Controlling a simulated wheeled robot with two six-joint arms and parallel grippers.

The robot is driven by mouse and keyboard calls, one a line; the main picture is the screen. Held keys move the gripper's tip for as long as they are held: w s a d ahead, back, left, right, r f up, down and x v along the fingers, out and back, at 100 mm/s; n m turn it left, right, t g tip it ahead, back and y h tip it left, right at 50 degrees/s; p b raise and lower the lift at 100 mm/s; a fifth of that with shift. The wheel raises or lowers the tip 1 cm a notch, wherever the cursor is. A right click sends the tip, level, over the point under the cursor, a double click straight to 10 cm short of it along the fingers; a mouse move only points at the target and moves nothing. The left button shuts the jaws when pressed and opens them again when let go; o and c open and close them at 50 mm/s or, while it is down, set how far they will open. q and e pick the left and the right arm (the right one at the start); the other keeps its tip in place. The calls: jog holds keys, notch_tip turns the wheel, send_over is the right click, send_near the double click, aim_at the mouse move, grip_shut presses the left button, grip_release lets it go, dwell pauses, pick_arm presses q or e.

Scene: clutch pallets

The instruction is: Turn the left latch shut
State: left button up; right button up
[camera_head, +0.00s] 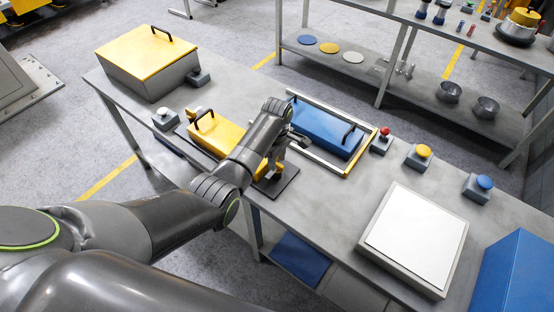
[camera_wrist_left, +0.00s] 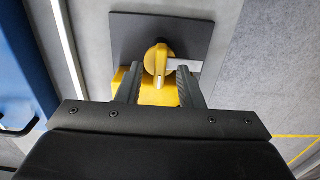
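A yellow box (camera_head: 228,137) with a black handle lies on a dark base plate (camera_head: 284,187) on the grey table. A latch piece (camera_head: 194,111) shows at its far left end. My left gripper (camera_head: 275,163) is over the box's near right end, partly hidden by my wrist. In the left wrist view, a yellow latch knob (camera_wrist_left: 156,58) with a pale bar stands over the plate (camera_wrist_left: 196,38). The fingers of my left gripper (camera_wrist_left: 158,84) are apart, one on each side below the knob; contact cannot be told. My right gripper is not in view.
A blue lidded box (camera_head: 325,128) in a metal frame lies close right of my left gripper. A large yellow-lidded box (camera_head: 150,70) stands at the far left. Red (camera_head: 384,132), yellow (camera_head: 423,151) and blue (camera_head: 484,182) buttons and a white-topped pad (camera_head: 418,232) occupy the right.

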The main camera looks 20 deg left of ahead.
pick_arm(q)
jog(key=shift+f, duration=0.45)
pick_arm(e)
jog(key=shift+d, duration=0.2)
pick_arm(q)
grip_shut()
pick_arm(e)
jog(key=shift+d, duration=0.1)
